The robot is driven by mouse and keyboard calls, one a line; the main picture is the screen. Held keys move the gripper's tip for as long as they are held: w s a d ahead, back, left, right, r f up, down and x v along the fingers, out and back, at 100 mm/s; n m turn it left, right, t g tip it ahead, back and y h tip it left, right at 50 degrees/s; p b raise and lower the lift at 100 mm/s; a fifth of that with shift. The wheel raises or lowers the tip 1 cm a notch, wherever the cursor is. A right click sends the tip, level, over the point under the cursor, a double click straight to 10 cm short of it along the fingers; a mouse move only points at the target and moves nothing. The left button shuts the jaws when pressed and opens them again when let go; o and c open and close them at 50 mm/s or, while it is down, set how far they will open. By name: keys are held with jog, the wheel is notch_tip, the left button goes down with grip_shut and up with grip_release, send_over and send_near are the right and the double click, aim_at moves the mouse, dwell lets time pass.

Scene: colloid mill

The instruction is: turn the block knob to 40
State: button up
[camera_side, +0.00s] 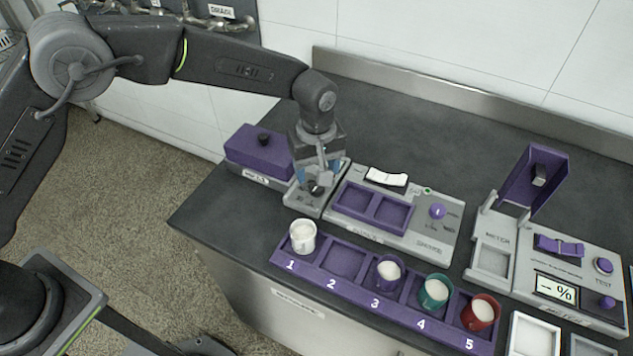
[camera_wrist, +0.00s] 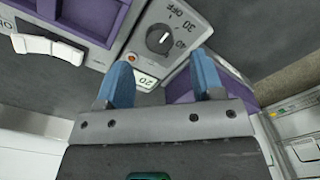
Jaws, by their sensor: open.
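The block knob (camera_wrist: 160,39) is a round dark dial on a light grey panel in the wrist view. Printed marks beside it include OFF, 30 and what looks like 40. A short white line shows on the knob, pointing toward the upper right; the exact mark is hard to tell. My gripper (camera_wrist: 161,60) has its blue fingers apart, with the knob beyond the gap between the tips. In the side view my gripper (camera_side: 318,186) points down over the small grey panel (camera_side: 302,202) and mostly hides the knob there. Contact cannot be told.
A purple block with a black top knob (camera_side: 250,158) stands left of my gripper. A grey unit with purple wells (camera_side: 425,243) is close on the right. A purple rack (camera_side: 345,262) with several cups lies in front. The meter (camera_side: 570,280) is farther right. Bare counter lies behind.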

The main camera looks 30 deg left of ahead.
aim_at(316, 186)
jog(key=shift+f, duration=2.55)
jog(key=c, duration=0.9)
